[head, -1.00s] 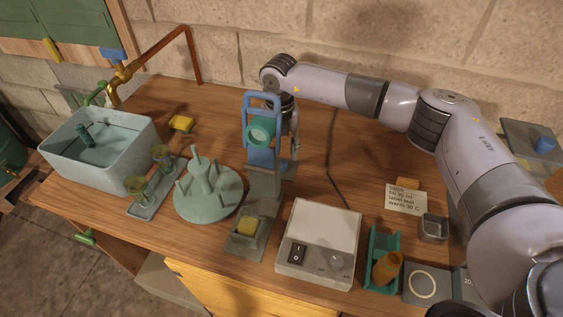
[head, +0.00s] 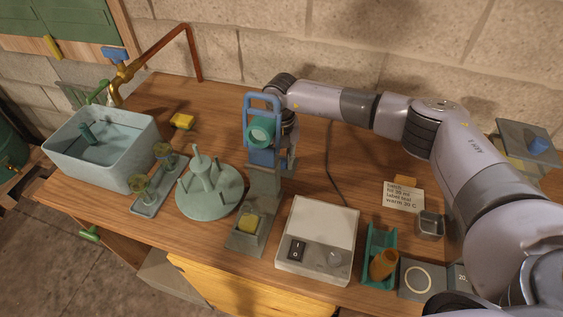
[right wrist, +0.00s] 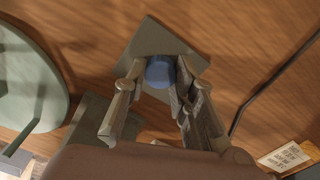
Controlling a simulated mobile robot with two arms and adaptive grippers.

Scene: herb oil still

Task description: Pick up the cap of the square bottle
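A round blue cap-like piece (right wrist: 160,72) shows in the right wrist view above a square grey-green plate or top (right wrist: 152,38). I cannot tell whether this square part belongs to the bottle. My right gripper (right wrist: 160,68) is open, one finger on each side of the blue piece, very close to it. In the head view my right gripper (head: 288,128) points down behind the upright blue frame (head: 262,100), which partly hides it. The bottle's body cannot be made out there. My left gripper is not in view.
The blue frame holds a teal ring close in front of my right gripper. A round pegged rack (head: 210,192) stands to the left, a white switch box (head: 318,238) in front. A grey basin (head: 100,145) is far left. A cable runs over bare wood right of the gripper.

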